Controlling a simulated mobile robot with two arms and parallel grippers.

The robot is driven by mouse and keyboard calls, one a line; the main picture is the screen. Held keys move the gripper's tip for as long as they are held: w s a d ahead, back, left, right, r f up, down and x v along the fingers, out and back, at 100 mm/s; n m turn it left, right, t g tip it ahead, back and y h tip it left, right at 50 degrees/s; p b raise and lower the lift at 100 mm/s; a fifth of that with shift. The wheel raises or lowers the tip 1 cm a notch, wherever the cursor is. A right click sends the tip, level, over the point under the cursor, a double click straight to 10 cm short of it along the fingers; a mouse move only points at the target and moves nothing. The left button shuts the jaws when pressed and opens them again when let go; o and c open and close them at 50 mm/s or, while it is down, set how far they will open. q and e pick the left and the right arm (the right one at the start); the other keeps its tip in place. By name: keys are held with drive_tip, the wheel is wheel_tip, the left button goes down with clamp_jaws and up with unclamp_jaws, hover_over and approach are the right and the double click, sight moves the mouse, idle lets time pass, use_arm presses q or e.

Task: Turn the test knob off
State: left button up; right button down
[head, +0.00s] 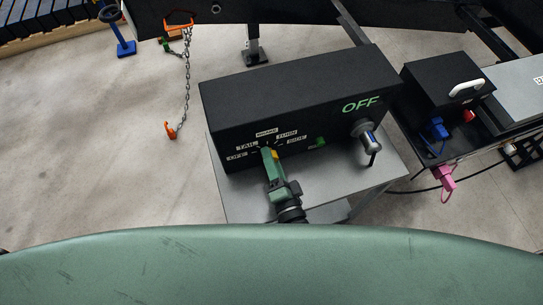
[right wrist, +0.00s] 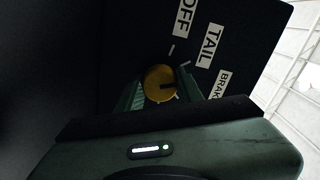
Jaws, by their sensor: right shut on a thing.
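The black test box (head: 300,85) stands on a grey table, with a glowing green OFF sign on its front at right. The test knob (right wrist: 160,83) is a round yellow dial with a dark pointer line, which points roughly toward the BRAKE label (right wrist: 222,85) in the right wrist view. The OFF label (right wrist: 184,15) and TAIL label (right wrist: 210,46) also show there. My right gripper (head: 269,154) is at the box front among the labels, its fingers shut around the knob (right wrist: 160,90). In the head view the knob is mostly hidden by the gripper. My left gripper is not in view.
A silver plug (head: 369,139) sticks out of the box front at right. A smaller black box (head: 447,84) with a white handle stands further right, with blue and pink connectors by it. A chain with orange hooks (head: 186,75) hangs at left. The grey table (head: 350,180) is mostly clear.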

drive_tip(key=n+p, duration=0.1)
drive_tip(key=n, duration=0.5)
drive_tip(key=shift+p, duration=0.35)
drive_tip(key=n+p, duration=0.1)
drive_tip(key=n, duration=0.4)
drive_tip(key=shift+s+f, duration=0.1)
drive_tip(key=shift+n, duration=0.3)
drive_tip(key=c, duration=0.9)
unclamp_jaws()
drive_tip(key=b+v, duration=0.1)
drive_tip(key=v, duration=0.6)
drive_tip(key=shift+s, duration=0.35)
drive_tip(key=shift+w+d, duration=0.1)
